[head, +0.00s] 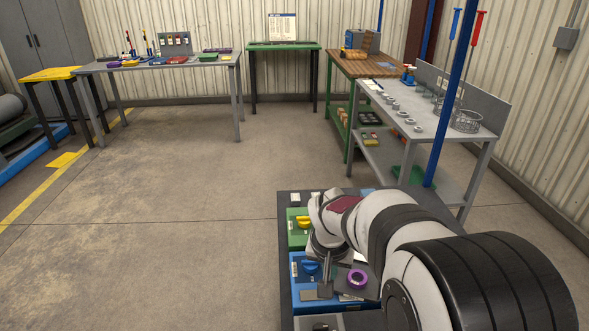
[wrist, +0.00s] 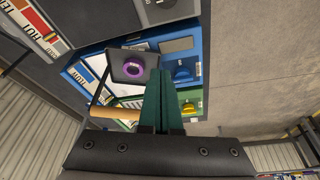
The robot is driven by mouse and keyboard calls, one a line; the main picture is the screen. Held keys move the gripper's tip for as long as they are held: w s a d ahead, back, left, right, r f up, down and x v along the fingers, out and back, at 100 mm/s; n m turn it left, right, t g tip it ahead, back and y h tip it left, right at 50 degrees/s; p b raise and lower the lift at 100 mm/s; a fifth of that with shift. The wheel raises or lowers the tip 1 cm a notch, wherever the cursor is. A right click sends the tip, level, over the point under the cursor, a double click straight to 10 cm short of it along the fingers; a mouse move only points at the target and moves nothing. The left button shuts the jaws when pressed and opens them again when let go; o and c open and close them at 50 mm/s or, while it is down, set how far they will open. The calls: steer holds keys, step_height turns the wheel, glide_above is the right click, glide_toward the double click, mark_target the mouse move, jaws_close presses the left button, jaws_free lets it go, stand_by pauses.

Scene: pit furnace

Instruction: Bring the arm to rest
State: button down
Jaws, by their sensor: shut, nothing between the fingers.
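My gripper (head: 326,284) hangs at the end of my arm, pointing down over a dark-topped surface (head: 284,215). In the wrist view its two green fingers (wrist: 163,88) are pressed together with nothing between them. A purple ring (head: 357,278) on a dark square plate lies just beside the fingertips; it also shows in the wrist view (wrist: 137,67). A blue panel (head: 298,284) with a blue knob (wrist: 182,74) and a green panel (head: 295,240) with a yellow knob (wrist: 188,107) lie near the fingers. I cannot tell whether the fingertips touch anything. My arm hides part of this surface.
A grey bench (head: 440,127) with rings and wire baskets (head: 467,122) stands at right, behind a blue post (head: 449,100). Another grey table (head: 222,63) and a yellow-topped table (head: 48,73) stand at back left. The middle floor (head: 170,180) is clear. A wooden-handled tool (wrist: 113,113) shows in the wrist view.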

steer(key=s+a+r+g+y, duration=0.1)
steer(key=s+a+r, duration=0.1)
steer(key=s, duration=1.3)
steer(key=s+a+r+m+g+y, duration=0.1)
steer(key=s+a+g+y, duration=0.1)
steer(key=s, duration=1.3)
steer(key=shift+r+m+g, duration=0.3)
steer(key=shift+r, duration=0.05)
